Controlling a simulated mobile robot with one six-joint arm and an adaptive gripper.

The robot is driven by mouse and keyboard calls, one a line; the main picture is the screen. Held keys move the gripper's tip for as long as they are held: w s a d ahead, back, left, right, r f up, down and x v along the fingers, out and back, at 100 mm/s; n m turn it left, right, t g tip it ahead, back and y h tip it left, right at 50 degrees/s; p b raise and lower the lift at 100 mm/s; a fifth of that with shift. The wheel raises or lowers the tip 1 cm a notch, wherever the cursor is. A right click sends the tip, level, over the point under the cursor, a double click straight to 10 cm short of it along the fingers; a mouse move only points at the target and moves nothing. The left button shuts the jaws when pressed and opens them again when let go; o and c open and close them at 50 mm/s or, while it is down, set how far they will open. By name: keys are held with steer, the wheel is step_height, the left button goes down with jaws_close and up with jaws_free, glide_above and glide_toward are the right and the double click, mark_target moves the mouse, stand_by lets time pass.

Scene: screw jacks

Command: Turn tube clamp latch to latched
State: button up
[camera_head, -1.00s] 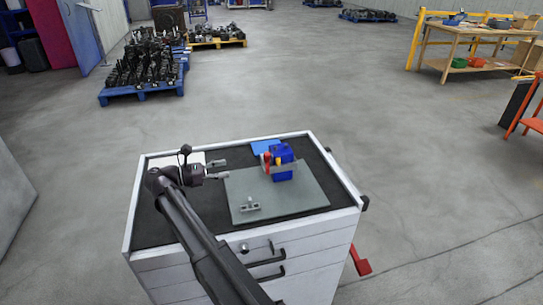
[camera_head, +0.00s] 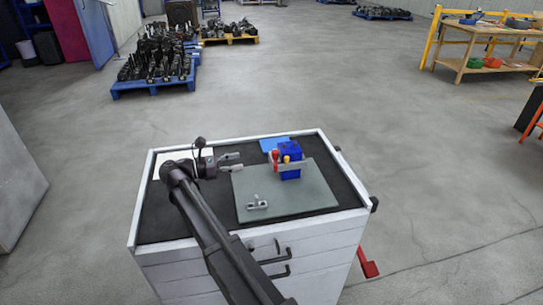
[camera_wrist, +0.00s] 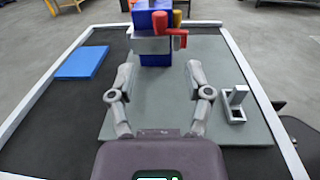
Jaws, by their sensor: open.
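A blue block-shaped fixture (camera_head: 291,152) stands on the grey-green plate (camera_head: 310,204) on top of the cabinet. A red handle (camera_head: 275,158) and a yellow part (camera_head: 286,158) are on its side; which of them is the tube clamp latch I cannot tell for sure. In the wrist view the blue fixture (camera_wrist: 152,22) is straight ahead beyond the fingertips, with the red handle (camera_wrist: 178,38) on its right. My gripper (camera_head: 236,161) is open and empty, apart from the fixture and to its left in the head view. Its spread fingers also show in the wrist view (camera_wrist: 160,78).
A small grey metal bracket (camera_head: 257,204) stands on the plate near its front edge. A flat blue pad (camera_head: 273,144) lies at the cabinet's back. The cabinet's dark top (camera_head: 165,222) has a raised white rim. Loaded pallets and a workbench stand far off.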

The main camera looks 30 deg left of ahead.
mark_target(272, 156)
steer(key=x, duration=1.1)
steer(key=shift+s, duration=0.1)
jaws_close()
